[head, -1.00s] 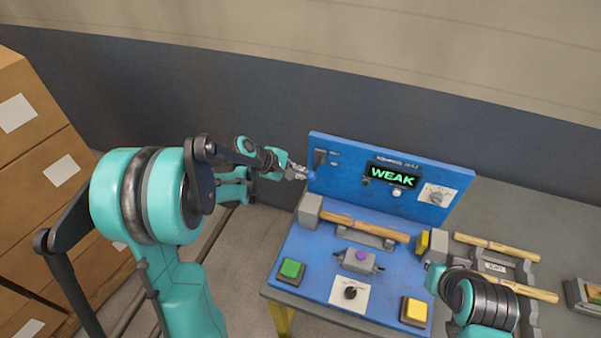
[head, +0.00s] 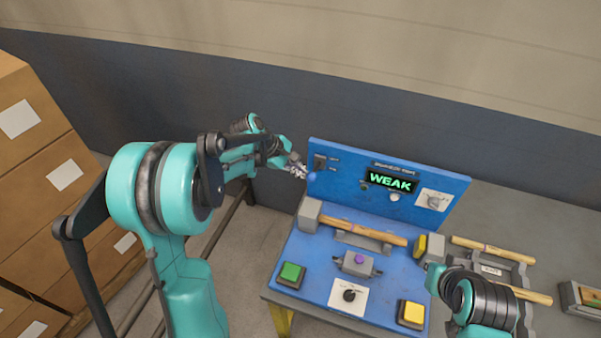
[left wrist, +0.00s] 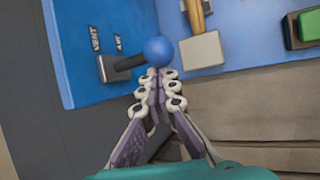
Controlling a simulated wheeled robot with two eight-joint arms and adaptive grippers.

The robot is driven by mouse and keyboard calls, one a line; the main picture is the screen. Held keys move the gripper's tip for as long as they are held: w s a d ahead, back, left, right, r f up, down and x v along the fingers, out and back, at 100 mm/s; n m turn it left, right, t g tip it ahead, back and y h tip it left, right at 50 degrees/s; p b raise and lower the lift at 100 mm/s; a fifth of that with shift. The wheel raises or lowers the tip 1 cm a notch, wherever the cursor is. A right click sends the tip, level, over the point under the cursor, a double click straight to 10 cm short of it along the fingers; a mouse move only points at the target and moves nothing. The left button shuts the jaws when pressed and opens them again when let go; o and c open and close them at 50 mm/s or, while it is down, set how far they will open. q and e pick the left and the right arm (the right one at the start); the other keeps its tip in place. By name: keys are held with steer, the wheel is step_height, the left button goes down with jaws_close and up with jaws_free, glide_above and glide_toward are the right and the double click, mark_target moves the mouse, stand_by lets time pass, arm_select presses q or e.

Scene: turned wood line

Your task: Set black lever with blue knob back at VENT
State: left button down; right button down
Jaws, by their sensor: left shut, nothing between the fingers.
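The black lever (left wrist: 129,63) ends in a blue knob (left wrist: 158,51). It comes out of a grey plate (left wrist: 107,69) on the upright blue panel and leans away from the VENT label (left wrist: 95,39), toward the side of a second label (left wrist: 118,44). In the head view the knob (head: 311,177) hangs low at the panel's left edge. My left gripper (head: 300,171) is at the knob; in the left wrist view its fingertips (left wrist: 157,76) are together just below the knob, with nothing between them. Whether they touch it I cannot tell. My right gripper's fingers do not show.
The panel (head: 455,188) has a display (head: 390,181) reading WEAK and a dial (head: 433,201). Cardboard boxes (head: 35,150) stand at left.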

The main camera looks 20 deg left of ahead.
arm_select(q)
steer(key=shift+w+d+r+g+p, duration=0.1)
steer(key=shift+w+r+g+p, duration=0.15)
steer(key=shift+r, duration=0.25)
steer(key=shift+w+r+g+p, duration=0.15)
steer(key=shift+r+g, duration=0.1)
steer(key=shift+r, duration=0.25)
steer(key=shift+w, duration=0.1)
steer(key=shift+r, duration=0.1)
steer(key=v, duration=1.3)
steer(key=s+d+f+m+t+y+b, duration=0.2)
steer(key=s+f+m+b, duration=0.5)
steer(key=s, duration=0.4)
steer(key=s+d+f+m+t+y+b, duration=0.2)
steer(key=s+d+f+m+y+b, duration=0.1)
steer(key=s+d+f+m+b, duration=0.2)
steer(key=s+f+m+b, duration=0.2)
steer(key=s+f+m, duration=0.2)
steer(key=s+f, duration=0.2)
steer(key=shift+d+f+m+y, duration=0.25)
steer(key=shift+d+m+y, duration=0.05)
